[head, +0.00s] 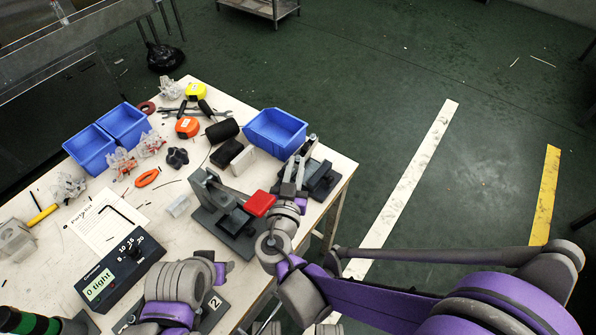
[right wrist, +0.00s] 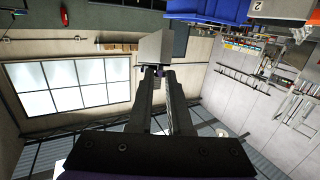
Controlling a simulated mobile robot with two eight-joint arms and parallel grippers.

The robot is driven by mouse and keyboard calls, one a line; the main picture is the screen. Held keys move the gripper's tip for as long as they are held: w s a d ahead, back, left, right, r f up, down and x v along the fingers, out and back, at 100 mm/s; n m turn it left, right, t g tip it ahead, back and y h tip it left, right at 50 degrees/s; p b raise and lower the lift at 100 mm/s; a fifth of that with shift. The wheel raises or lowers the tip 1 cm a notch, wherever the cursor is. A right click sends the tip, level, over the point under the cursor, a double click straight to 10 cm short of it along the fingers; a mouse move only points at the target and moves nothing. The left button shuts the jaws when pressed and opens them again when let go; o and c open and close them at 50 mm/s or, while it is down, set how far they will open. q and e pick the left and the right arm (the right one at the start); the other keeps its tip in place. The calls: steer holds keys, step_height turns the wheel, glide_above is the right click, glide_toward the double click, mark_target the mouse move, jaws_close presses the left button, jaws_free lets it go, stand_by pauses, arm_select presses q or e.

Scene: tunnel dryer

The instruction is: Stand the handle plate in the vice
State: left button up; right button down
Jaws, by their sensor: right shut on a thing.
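My right gripper (head: 301,165) reaches over the right side of the bench, just right of the vice. In the right wrist view its two fingers (right wrist: 168,80) are closed on a pale grey plate-like piece (right wrist: 167,46), which I take for the handle plate. The piece is raised, with the far wall and roof behind it. In the head view I cannot make it out clearly at the fingertips. The dark grey vice (head: 213,222) stands near the bench's front right edge, with a red part (head: 259,203) on its right. My left arm is at the bottom; its fingers do not show.
Blue bins (head: 276,128) stand at the back right and left of the bench (head: 226,91). Black and white blocks, pliers and tape measures lie behind the vice. A display box (head: 100,289) reading "0 tight" and a paper sheet (head: 103,222) are at the left. Open floor lies right.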

arm_select(q)
steer(key=shift+s+f+b, duration=0.1)
steer(key=shift+f+b, duration=0.5)
steer(key=shift+f, duration=0.25)
steer(key=shift+r, duration=0.15)
steer(key=shift+r+p, duration=0.2)
steer(key=shift+p, duration=0.15)
steer(key=shift+r+p, duration=0.4)
steer(key=shift+r, duration=0.1)
arm_select(e)
steer(key=w+f+g, duration=0.2)
steer(key=f, duration=0.1)
steer(key=w+f+g, duration=0.1)
steer(key=f, duration=0.1)
steer(key=shift+d+y, duration=0.3)
steer(key=shift+w+f+g, duration=0.1)
steer(key=shift+f+g, duration=0.2)
arm_select(q)
steer(key=shift+f, duration=0.25)
arm_select(e)
steer(key=shift+f, duration=0.6)
